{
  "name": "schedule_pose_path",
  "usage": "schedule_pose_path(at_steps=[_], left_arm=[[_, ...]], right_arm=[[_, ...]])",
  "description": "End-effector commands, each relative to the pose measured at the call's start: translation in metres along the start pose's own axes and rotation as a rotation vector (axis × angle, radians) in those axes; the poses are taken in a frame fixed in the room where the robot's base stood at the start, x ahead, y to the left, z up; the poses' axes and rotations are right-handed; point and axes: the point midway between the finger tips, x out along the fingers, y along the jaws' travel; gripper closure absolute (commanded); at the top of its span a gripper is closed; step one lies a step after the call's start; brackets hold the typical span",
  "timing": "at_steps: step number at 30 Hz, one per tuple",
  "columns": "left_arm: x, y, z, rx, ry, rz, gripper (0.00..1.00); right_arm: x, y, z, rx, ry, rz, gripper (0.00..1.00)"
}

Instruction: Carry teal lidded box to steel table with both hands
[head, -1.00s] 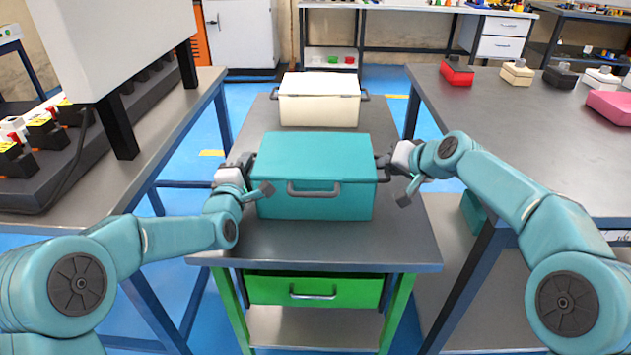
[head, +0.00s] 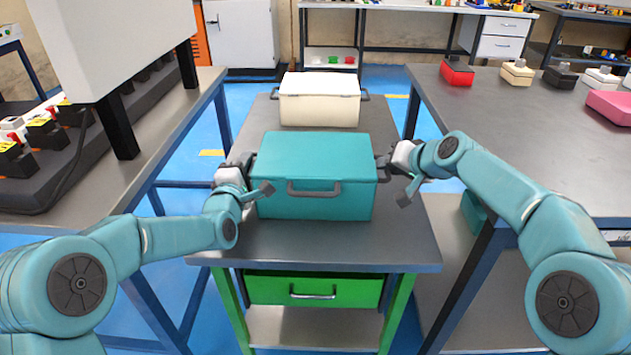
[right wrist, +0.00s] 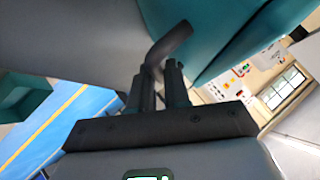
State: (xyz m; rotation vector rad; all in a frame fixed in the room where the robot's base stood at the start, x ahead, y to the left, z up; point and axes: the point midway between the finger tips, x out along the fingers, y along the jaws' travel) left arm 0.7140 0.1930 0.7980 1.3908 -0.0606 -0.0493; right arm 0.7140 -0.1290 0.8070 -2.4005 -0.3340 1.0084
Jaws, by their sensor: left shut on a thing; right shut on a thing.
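The teal lidded box (head: 314,176) is on the grey-topped table with the green drawer (head: 300,247), in the middle of the head view. Its lid is closed and a grey handle is on its front. My left gripper (head: 254,185) is shut at the box's left side; the part it holds is hidden. My right gripper (head: 390,168) is shut on the box's right side handle. In the right wrist view the fingers (right wrist: 160,88) close around this dark bar handle, beside the teal wall of the box (right wrist: 205,35). I cannot tell which table is the steel table.
A cream lidded box (head: 319,100) stands behind the teal box on the same table. A grey table at right (head: 520,130) carries small boxes along its back and a pink box (head: 609,106). A left table (head: 165,150) holds a large white machine (head: 115,40).

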Motion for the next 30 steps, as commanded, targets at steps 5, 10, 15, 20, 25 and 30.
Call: schedule_pose_path(at_steps=[5, 10, 15, 20, 25, 30], left_arm=[[0.0, 0.01, 0.001, -0.003, 0.001, 0.007, 1.0], [0.001, 0.025, 0.004, -0.004, 0.001, 0.006, 1.0], [0.001, 0.043, 0.007, -0.004, 0.002, 0.006, 1.0], [0.001, 0.052, 0.009, -0.004, 0.002, 0.005, 1.0], [0.001, 0.052, 0.009, -0.004, 0.002, 0.005, 1.0], [0.001, 0.051, 0.009, -0.003, 0.001, 0.004, 1.0]], right_arm=[[-0.004, -0.004, -0.005, -0.001, 0.004, 0.0, 1.0], [-0.014, -0.012, -0.015, -0.001, 0.005, 0.0, 1.0], [-0.025, -0.022, -0.026, -0.001, 0.006, 0.0, 1.0], [-0.031, -0.028, -0.032, -0.001, 0.006, 0.0, 1.0], [-0.031, -0.028, -0.032, -0.001, 0.006, -0.001, 1.0], [-0.031, -0.028, -0.032, -0.001, 0.007, -0.001, 1.0]])
